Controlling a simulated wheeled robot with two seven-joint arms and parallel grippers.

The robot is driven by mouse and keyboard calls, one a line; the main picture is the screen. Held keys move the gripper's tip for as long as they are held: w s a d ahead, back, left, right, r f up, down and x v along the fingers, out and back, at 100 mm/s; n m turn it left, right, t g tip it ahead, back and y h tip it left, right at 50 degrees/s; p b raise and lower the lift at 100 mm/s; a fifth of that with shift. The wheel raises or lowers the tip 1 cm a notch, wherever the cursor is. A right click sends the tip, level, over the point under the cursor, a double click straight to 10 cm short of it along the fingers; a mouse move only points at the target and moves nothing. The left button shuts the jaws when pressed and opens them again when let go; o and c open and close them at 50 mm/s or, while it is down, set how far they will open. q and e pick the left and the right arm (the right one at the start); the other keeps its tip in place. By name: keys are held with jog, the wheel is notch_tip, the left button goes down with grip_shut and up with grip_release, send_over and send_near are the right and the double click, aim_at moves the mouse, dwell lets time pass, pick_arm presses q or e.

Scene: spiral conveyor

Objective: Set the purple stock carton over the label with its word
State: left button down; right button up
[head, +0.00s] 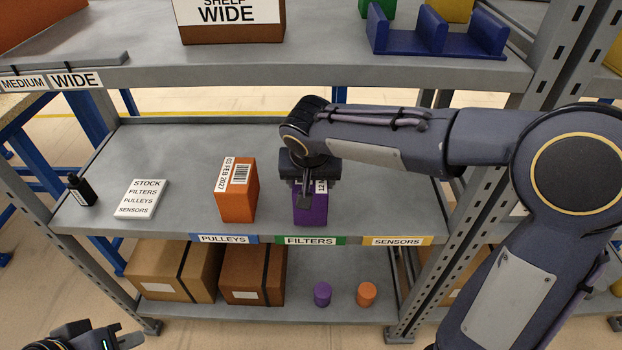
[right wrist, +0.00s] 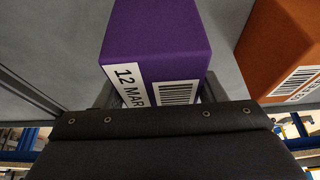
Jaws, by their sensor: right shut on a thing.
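The purple stock carton (head: 311,208) is on the middle shelf, behind the green FILTERS label (head: 310,240). My right gripper (head: 309,190) comes down over it from above and is shut on it; in the right wrist view the purple carton (right wrist: 157,40) sits between the fingers, with a "12 MAR" date and barcode sticker. Whether its base touches the shelf is hard to tell. The blue PULLEYS label (head: 224,238) and yellow SENSORS label (head: 398,241) are on the same shelf edge. My left gripper (head: 128,334) is at the bottom left, low and away from the shelf, its fingers only partly in view.
An orange carton (head: 237,192) stands left of the purple one, behind PULLEYS. A white STOCK card (head: 141,198) and a small black bottle (head: 80,190) are further left. The shelf behind SENSORS looks clear. Brown boxes (head: 172,270) stand on the shelf below.

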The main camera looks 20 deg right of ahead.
jog(key=shift+w+d+f, duration=0.2)
jog(key=shift+w+f, duration=0.5)
jog(key=shift+f, duration=0.05)
jog(key=shift+f+b, duration=0.2)
jog(key=shift+b, duration=0.2)
jog(key=o, duration=1.2)
jog(key=shift+c, duration=0.2)
